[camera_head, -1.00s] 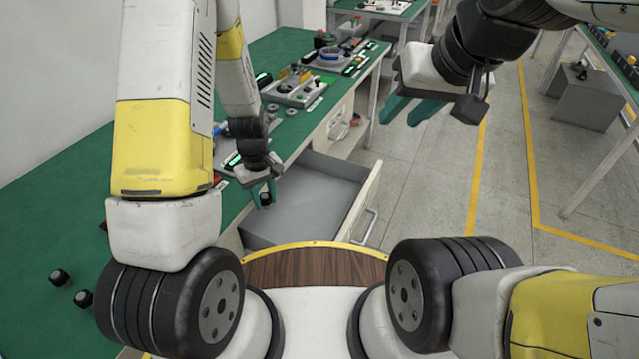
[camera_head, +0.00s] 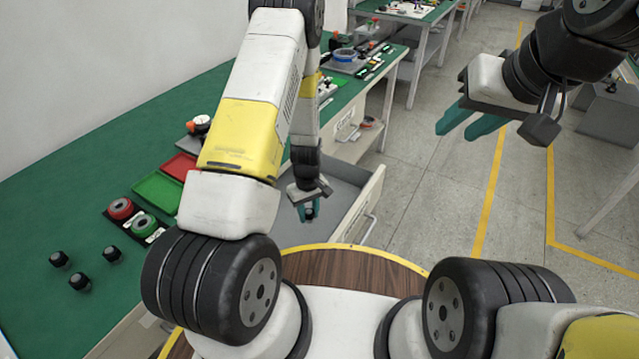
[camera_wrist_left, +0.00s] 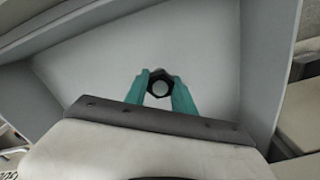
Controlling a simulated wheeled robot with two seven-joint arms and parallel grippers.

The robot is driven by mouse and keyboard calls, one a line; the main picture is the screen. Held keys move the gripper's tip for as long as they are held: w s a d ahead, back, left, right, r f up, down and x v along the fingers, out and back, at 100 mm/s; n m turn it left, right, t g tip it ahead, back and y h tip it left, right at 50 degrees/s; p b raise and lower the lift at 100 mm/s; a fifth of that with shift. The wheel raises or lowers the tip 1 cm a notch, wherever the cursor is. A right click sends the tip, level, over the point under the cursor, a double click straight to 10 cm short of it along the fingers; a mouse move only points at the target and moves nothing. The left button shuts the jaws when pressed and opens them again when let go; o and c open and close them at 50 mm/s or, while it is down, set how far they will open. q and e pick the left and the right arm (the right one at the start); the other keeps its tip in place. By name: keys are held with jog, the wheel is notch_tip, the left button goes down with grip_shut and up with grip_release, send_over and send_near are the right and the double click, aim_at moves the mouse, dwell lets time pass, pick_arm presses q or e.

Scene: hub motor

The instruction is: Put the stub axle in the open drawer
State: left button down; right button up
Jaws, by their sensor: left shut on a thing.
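My left gripper (camera_head: 308,213) is over the open grey drawer (camera_head: 352,222). It is shut on the stub axle (camera_wrist_left: 159,88), a small dark piece with a pale round end face, held between the teal fingertips. In the left wrist view the drawer's pale floor (camera_wrist_left: 95,60) lies below the fingers and its walls show around them. I cannot tell how high the piece is above the floor. My right gripper (camera_head: 456,132) is open and empty, in the air right of the drawer.
The green bench (camera_head: 60,200) on the left holds several small black parts (camera_head: 79,281), a green tray (camera_head: 160,190), a red tray (camera_head: 180,166) and ring parts (camera_head: 121,208). My left arm hides part of the bench. The floor right of the drawer is clear.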

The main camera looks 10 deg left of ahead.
pick_arm(q)
jog(key=w, duration=0.5)
jog(key=shift+w+a+f, duration=0.1)
jog(key=shift+w+f, duration=0.15)
jog(key=shift+w, duration=0.05)
jog(key=shift+f, duration=1.8)
jog(key=shift+f, duration=0.1)
jog(key=c, duration=1.1)
grip_release()
jog(key=shift+o, duration=0.2)
